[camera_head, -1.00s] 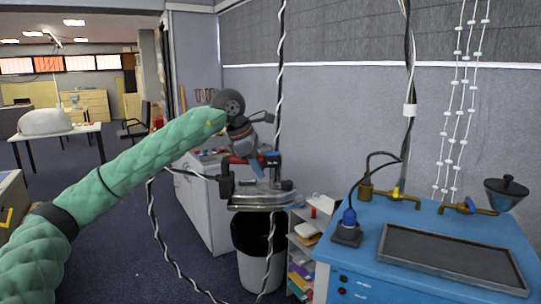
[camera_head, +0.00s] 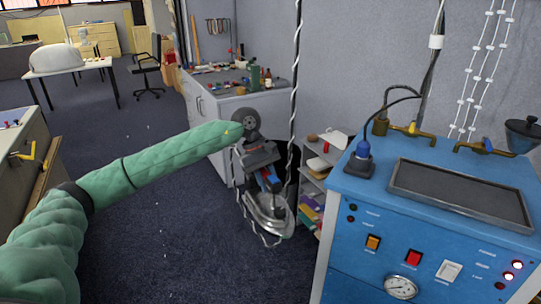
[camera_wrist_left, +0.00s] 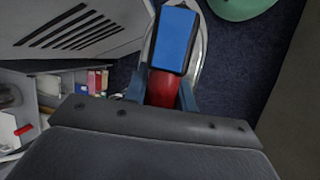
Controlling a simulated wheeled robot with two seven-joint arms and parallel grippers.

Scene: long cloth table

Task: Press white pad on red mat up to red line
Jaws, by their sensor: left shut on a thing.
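My left gripper (camera_head: 266,174) is shut on the handle of an iron (camera_head: 268,218) with a silver base. The iron hangs in the air above the dark carpet, left of the blue machine. In the left wrist view the fingers (camera_wrist_left: 163,92) stand on both sides of the red handle, and the blue top (camera_wrist_left: 175,40) of the iron shows beyond them. No white pad, red mat or red line is in view. The cloth table is not in view either. My right gripper is out of view.
A blue steam machine (camera_head: 405,225) with a dark tray (camera_head: 460,194) on top stands at the right. A small shelf (camera_head: 318,172) and a grey workbench (camera_head: 215,100) stand behind the iron. A wrapped cord (camera_head: 296,70) hangs close by. Open carpet (camera_head: 150,230) lies to the left.

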